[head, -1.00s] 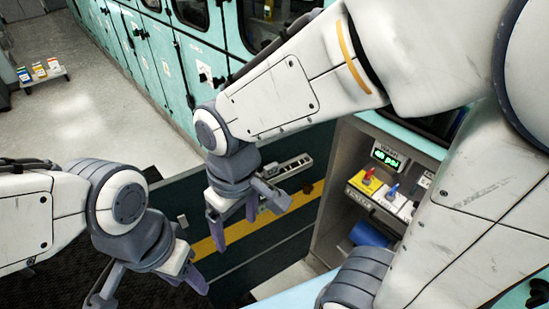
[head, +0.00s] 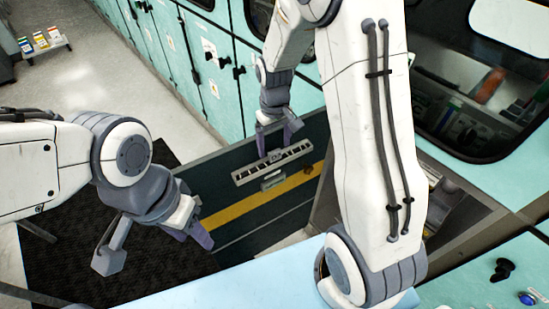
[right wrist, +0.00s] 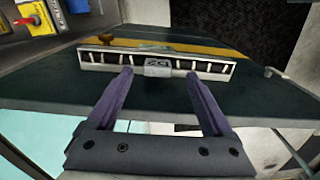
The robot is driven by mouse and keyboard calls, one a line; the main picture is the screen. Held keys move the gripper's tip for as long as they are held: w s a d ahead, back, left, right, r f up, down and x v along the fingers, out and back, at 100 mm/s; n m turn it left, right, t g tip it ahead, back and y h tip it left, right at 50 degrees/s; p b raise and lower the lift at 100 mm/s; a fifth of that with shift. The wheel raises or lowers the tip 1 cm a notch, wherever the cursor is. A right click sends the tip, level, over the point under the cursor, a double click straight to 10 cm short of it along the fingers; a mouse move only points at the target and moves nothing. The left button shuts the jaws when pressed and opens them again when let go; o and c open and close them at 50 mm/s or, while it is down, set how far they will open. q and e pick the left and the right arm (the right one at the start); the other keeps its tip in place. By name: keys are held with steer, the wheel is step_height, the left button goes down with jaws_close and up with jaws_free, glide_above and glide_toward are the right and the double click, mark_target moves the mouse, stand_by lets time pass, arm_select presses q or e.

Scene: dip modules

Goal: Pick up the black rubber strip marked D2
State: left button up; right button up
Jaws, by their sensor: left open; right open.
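A long pale-grey slotted bar (head: 272,163) with dark gaps lies over the dark green panel; it also shows in the right wrist view (right wrist: 105,57). A small grey tag (right wrist: 158,68) sits at its middle, with a marking too small to read surely. I cannot make out a separate black rubber strip. My right gripper (head: 278,150) is open at the bar's far side in the head view. In the right wrist view its fingertips (right wrist: 160,74) point at the bar around the tag; contact is unclear. My left gripper (head: 156,250) is open and empty, left of the panel.
The dark panel (head: 250,235) has a yellow stripe (head: 240,213). Teal cabinets (head: 190,75) stand behind. A console with a red handle (right wrist: 25,21) shows in the right wrist view. A pale blue surface (head: 270,293) lies in front. Floor at the far left is mostly clear.

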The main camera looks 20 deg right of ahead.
mark_target(275, 151)
step_height(275, 151, down, 4)
steer(key=shift+w+d+f+p, duration=0.1)
steer(key=shift+w+d+p, duration=0.05)
steer(key=shift+p, duration=0.45)
jaws_close()
